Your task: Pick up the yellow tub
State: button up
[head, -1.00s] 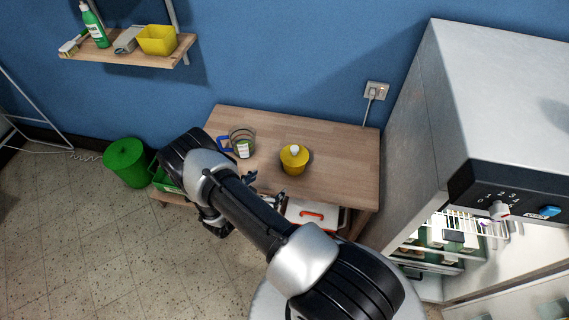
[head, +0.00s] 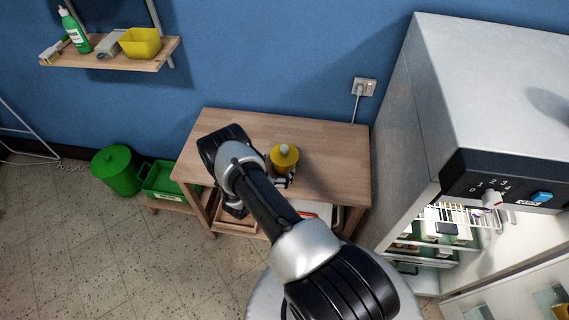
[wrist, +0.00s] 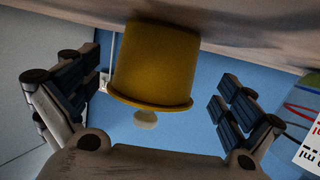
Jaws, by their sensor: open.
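The yellow tub (head: 284,160) stands upright on the wooden table, with a pale knob on top. In the wrist view, which looks upside down, the tub (wrist: 155,62) fills the upper middle. My gripper (wrist: 157,75) is open, with one finger on each side of the tub and a gap to both. In the head view my gripper (head: 284,182) is at the tub's near side, partly hidden by my arm.
The wooden table (head: 325,165) is clear right of the tub. A labelled item (wrist: 308,152) shows at the wrist view's right edge. A fridge (head: 400,135) stands at right; a green bin (head: 115,172) and green crate (head: 163,180) are at left. A wall shelf (head: 110,62) holds several items.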

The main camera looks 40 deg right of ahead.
jog(key=x, duration=0.4)
jog(key=shift+s+d+b, duration=0.1)
jog(key=shift+d+b, duration=0.3)
jog(key=shift+d, duration=0.05)
jog(key=c, duration=1.7)
jog(key=shift+r, duration=0.1)
jog(key=shift+c, duration=0.5)
jog(key=shift+r, duration=0.2)
